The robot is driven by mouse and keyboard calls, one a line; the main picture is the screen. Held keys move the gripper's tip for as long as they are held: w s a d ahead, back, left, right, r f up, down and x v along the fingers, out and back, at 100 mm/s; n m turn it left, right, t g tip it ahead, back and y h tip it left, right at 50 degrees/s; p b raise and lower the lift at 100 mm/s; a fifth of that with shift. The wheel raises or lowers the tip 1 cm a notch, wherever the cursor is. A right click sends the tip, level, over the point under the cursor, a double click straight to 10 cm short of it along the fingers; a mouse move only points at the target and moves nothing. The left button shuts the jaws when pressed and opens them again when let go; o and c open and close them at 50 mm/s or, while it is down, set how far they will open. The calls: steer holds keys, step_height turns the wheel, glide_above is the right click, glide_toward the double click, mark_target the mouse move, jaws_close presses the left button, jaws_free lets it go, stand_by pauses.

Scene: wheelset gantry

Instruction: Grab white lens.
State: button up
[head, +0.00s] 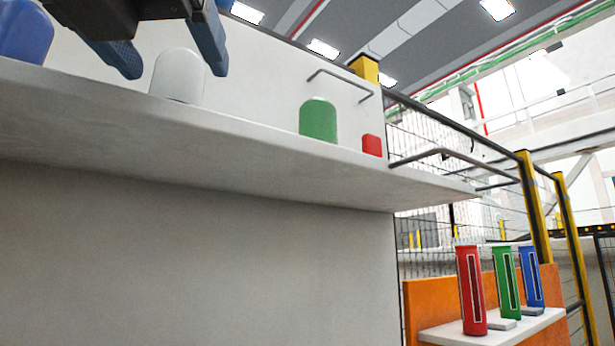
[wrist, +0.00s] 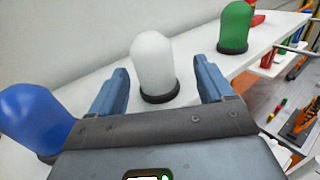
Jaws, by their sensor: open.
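The white lens (head: 178,76) is a dome standing upright on a white shelf (head: 250,160). In the wrist view the white lens (wrist: 153,66) has a dark ring at its base and sits between and a little beyond the fingertips. My gripper (head: 168,62) is open, its blue fingers on either side of the lens in the head view. The gripper also shows in the wrist view (wrist: 163,80), with gaps between both fingers and the lens. It holds nothing.
A blue lens (wrist: 36,115) stands close by my gripper's left side. A green lens (head: 318,118) and a red block-like piece (head: 372,145) stand farther right on the shelf. A wall rises behind. Red (head: 471,290), green (head: 507,282) and blue (head: 531,277) holders stand lower right.

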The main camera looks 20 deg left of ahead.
mark_target(186, 90)
steer(key=p+x, duration=0.1)
steer(key=x, duration=0.1)
steer(key=p+x, duration=0.1)
steer(key=x, duration=0.3)
steer(key=shift+w+a+p, duration=0.15)
steer(key=shift+a+p, duration=0.25)
steer(key=shift+a, duration=0.05)
steer(key=c, duration=1.1)
